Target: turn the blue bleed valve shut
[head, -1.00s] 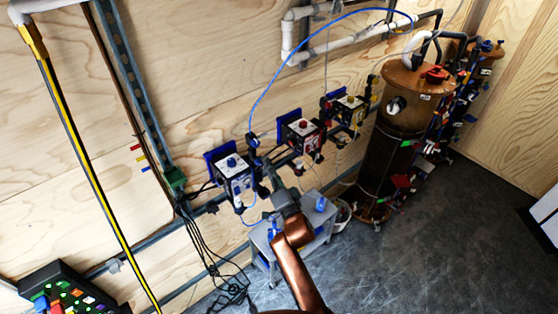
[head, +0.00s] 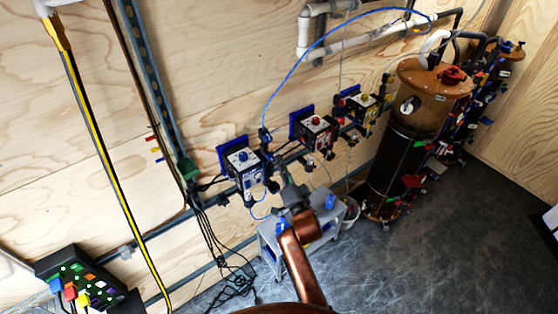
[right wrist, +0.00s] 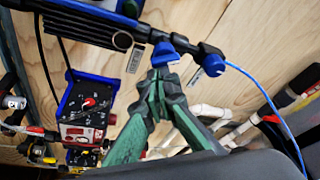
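In the right wrist view a blue handle (right wrist: 166,52), which looks like the bleed valve, sits on a dark pipe just beyond my right fingertips (right wrist: 166,76). The green-padded fingers converge, and their tips are close together at the handle. I cannot tell whether they grip it or only touch it. My left gripper is not in view.
A second blue fitting (right wrist: 213,65) with a blue hose (right wrist: 263,88) is just right of the handle. A grey cart (head: 270,238) is below, a copper tank (head: 430,90) to the right.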

